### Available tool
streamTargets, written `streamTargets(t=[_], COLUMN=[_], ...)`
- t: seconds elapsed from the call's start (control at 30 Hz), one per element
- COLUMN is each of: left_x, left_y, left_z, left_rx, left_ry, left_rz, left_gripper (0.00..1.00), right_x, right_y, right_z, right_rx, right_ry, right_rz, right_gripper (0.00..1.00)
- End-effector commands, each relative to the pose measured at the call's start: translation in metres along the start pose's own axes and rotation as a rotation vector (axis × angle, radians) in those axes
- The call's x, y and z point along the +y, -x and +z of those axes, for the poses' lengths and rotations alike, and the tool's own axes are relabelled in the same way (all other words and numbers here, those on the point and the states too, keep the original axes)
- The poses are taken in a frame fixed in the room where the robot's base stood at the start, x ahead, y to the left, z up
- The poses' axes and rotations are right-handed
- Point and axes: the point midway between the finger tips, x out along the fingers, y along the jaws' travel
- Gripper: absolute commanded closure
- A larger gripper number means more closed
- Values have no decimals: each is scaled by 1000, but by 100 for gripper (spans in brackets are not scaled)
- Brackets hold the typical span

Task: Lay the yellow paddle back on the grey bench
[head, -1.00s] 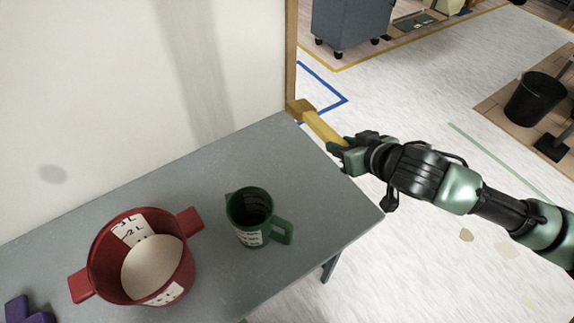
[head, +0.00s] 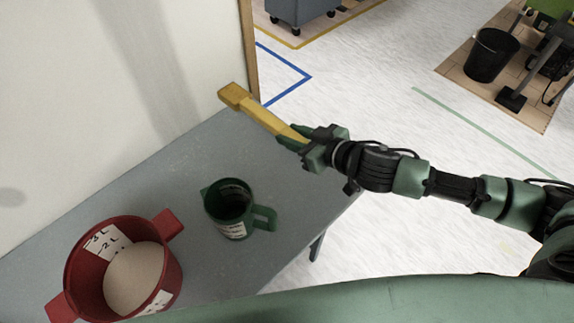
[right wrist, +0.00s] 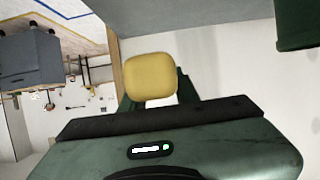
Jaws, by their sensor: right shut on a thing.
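The yellow paddle (head: 258,112) is in my right gripper (head: 300,140), which is shut on its handle end. The paddle points up and left, its block-like head near the white wall panel, above the far right part of the grey bench (head: 300,195). Whether it touches the bench cannot be told. In the right wrist view the paddle's yellow end (right wrist: 150,76) shows between the green fingers. My left gripper is not in view.
A green jug (head: 230,208) and a red pot (head: 80,270) with pale contents stand on the bench. The white wall panel (head: 80,80) rises along its back edge. The bench's right end is bare. A black bin (head: 490,57) stands on the floor.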

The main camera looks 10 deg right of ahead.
Motion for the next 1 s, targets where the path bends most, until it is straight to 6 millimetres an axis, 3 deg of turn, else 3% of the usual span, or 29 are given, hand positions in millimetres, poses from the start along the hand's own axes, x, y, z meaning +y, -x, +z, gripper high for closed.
streamTargets(t=[0.1,0.33,0.8,1.0], left_x=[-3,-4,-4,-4], left_y=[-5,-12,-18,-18], left_z=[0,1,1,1], left_rx=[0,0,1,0], left_ry=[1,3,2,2], left_rz=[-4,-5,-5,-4], left_gripper=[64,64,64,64], right_x=[-1,-1,-1,0], right_y=[-14,-34,-53,-54], right_z=[34,82,129,130], right_rx=[-3,-2,0,1], right_ry=[-2,-3,-3,0], right_rz=[-1,0,-1,0], right_gripper=[100,100,100,100])
